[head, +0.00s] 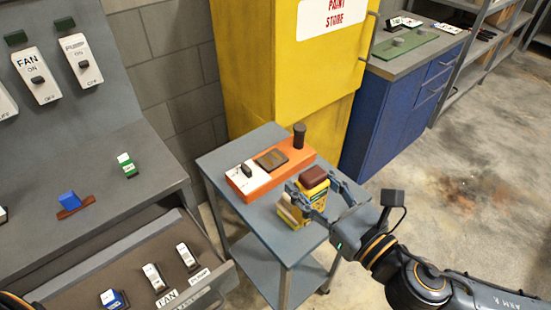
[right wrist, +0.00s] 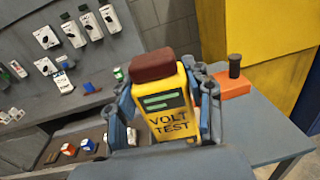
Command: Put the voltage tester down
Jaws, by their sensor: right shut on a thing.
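The voltage tester (head: 313,190) is a yellow block with a dark red top. In the right wrist view the tester (right wrist: 168,105) stands upright and shows a dark screen with green bars and the words VOLT TEST. My right gripper (head: 314,188) is shut on it, with one finger on each side. The tester is over the front part of a small grey table (head: 230,157). I cannot tell whether its base touches the tabletop. My left gripper is not in view.
An orange box (head: 285,180) with a white switch plate and a dark knob lies just behind the tester. A yellow cabinet (head: 250,60) stands behind the table. A grey switch console (head: 110,185) with an open drawer is at left.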

